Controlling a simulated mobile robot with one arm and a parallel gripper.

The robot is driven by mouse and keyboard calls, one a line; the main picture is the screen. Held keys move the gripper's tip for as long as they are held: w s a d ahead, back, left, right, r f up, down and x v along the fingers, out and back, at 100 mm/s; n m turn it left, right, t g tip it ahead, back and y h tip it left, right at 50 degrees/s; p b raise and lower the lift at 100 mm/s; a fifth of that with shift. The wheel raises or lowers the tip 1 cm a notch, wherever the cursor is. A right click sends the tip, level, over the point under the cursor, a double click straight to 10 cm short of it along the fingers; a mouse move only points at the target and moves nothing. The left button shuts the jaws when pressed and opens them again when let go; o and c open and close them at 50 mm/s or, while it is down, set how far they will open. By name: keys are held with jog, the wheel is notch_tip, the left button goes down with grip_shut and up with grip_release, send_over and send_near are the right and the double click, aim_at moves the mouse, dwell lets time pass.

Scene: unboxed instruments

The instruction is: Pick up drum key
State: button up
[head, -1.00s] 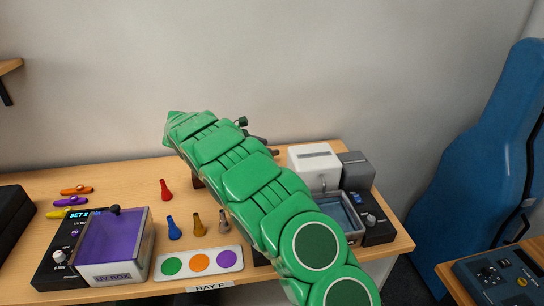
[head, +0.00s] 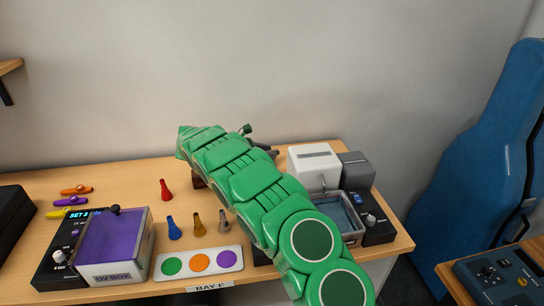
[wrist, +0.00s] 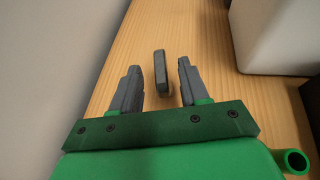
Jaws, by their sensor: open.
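My gripper (wrist: 159,66) is open, with its two grey fingers apart above the wooden table. A small dark grey piece with a flat upright head, which looks like the drum key (wrist: 160,64), stands between and slightly beyond the fingers in the wrist view. A clear gap shows on each side of it, and its lower part is partly in shadow. In the head view my green arm covers most of this spot; only the dark fingers (head: 264,149) show behind it, and I cannot make out the drum key there.
A white box (head: 314,165) stands right of the gripper, also in the wrist view (wrist: 275,35), with a grey box (head: 356,169) beside it. The wall is close behind. A UV box (head: 112,271), coloured cones and a dotted card (head: 199,264) lie left.

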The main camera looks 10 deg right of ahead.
jog(key=x, duration=0.3)
jog(key=shift+d+f, duration=0.25)
jog(key=shift+d, duration=0.05)
grip_shut()
